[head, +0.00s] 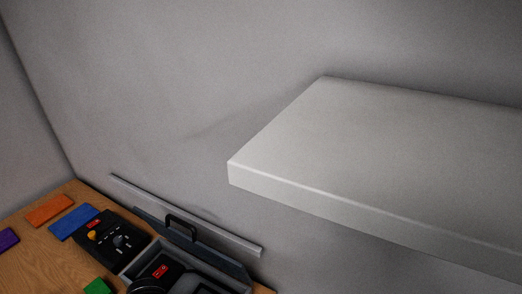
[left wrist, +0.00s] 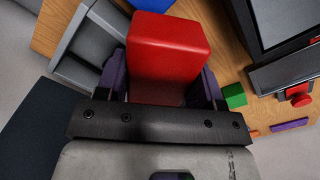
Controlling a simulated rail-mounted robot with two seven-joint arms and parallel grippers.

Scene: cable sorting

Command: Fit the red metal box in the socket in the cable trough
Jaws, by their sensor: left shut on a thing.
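My left gripper (left wrist: 163,82) is shut on the red metal box (left wrist: 168,45), with a dark finger on each side of it. The lower end of the box is partly hidden between the fingers. In the head view I cannot make out the red box or either gripper clearly. A grey open-topped case (head: 128,272) with dark contents stands at the bottom edge of the head view. A grey walled, trough-like piece (left wrist: 72,66) shows left of the red box in the left wrist view; I cannot tell whether it is the cable trough. No socket is clearly visible.
Orange (head: 49,210), blue (head: 75,222), purple (head: 8,239) and green (head: 97,286) blocks lie on the wooden table (head: 40,262). A black control panel (head: 112,238) lies beside them. A thick pale shelf (head: 390,140) juts out at the right. The green block (left wrist: 234,96) also shows in the wrist view.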

